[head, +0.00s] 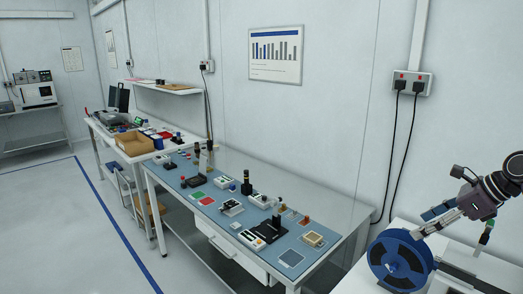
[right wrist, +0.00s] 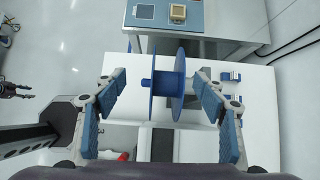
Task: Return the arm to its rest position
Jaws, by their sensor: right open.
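My right gripper (head: 422,230) comes in from the right in the head view, and its fingertips show close to the top edge of a blue reel (head: 387,249). In the right wrist view the right gripper (right wrist: 160,80) is open, with its blue-padded fingers wide apart. The reel (right wrist: 182,85) appears between the fingers there, with a gap on the left side; whether the right finger touches it I cannot tell. The reel stands on its edge at a white table (head: 350,284). A dark jointed shape at the left edge of the wrist view may be my left gripper (right wrist: 14,91).
A blue-topped workbench (head: 220,225) with several small devices stands left of the white table. A further bench holds a cardboard box (head: 133,143). A wall socket (head: 412,83) has two hanging black cables. Small blue parts (right wrist: 231,77) lie right of the reel. The floor at left is clear.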

